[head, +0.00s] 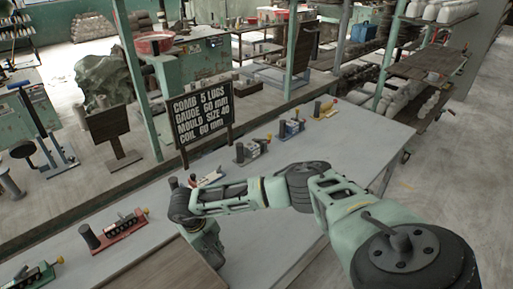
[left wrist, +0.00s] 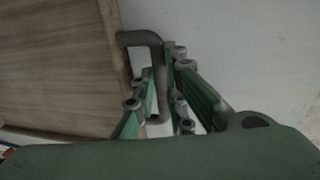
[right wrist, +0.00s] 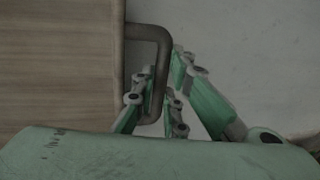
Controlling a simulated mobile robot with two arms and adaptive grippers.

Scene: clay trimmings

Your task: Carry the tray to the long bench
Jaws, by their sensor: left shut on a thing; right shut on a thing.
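The wooden tray (head: 160,272) shows only in part at the bottom left of the head view, in front of a long grey-topped bench (head: 260,235). I cannot tell whether the tray touches the bench. My right gripper (right wrist: 165,68) is shut on the tray's dark bent handle (right wrist: 158,36), beside the brown tray board (right wrist: 60,65). My left gripper (left wrist: 160,70) is shut on another dark handle (left wrist: 145,38), with the tray board (left wrist: 60,60) to its left. The left gripper is outside the head view. The tray's far parts are hidden.
Several small tools, such as a red-based one (head: 120,228) and a blue one (head: 290,127), stand along the bench's back edge. A black lettered sign (head: 203,110) stands behind. Green posts (head: 138,75) rise beyond. The bench's middle and right are clear.

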